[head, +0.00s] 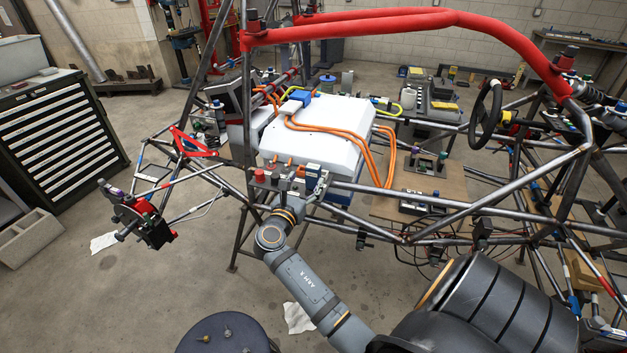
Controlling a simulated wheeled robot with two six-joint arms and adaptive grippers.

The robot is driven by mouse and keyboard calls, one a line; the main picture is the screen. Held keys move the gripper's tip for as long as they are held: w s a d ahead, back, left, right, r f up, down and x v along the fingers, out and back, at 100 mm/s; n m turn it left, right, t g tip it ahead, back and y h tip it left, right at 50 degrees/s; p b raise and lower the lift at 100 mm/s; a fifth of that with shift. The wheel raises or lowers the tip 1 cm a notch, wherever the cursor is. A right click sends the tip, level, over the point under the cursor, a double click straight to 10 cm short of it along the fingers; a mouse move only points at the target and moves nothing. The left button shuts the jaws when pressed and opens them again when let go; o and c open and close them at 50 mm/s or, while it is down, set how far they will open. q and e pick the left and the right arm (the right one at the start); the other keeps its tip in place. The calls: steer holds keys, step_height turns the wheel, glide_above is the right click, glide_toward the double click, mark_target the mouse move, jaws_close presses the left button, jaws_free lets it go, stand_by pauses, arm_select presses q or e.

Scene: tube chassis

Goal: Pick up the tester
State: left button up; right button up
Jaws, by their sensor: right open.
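A small dark device with a blue top and a pale face (313,177) stands at the front edge of the white battery box, and it may be the tester; it is too small to be sure. My right gripper (292,183) is at the end of the grey arm that comes up from the lower right. It is open, close to the left of this device. Its fingers blend with small parts there, so I cannot tell whether they touch it. My left gripper is not in view.
The white battery box (318,133) with orange cables (372,160) sits inside the tube chassis. A red roll bar (400,20) arches above, and steel tubes (390,197) cross right of my gripper. A round dark stool (228,335) stands at the bottom. The floor at left is mostly clear.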

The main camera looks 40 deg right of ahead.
mark_target(311, 171)
steer(key=shift+w+d, duration=0.1)
steer(key=shift+d, duration=0.2)
steer(key=p+x, duration=0.1)
steer(key=x, duration=0.3)
steer(key=shift+w+d+r+p, duration=0.1)
steer(key=shift+w+d+p, duration=0.1)
steer(key=shift+d+p, duration=0.15)
steer(key=shift+w+d, duration=0.1)
steer(key=shift+d, duration=0.1)
steer(key=shift+a, duration=0.15)
steer(key=shift+c, duration=1.1)
jaws_close()
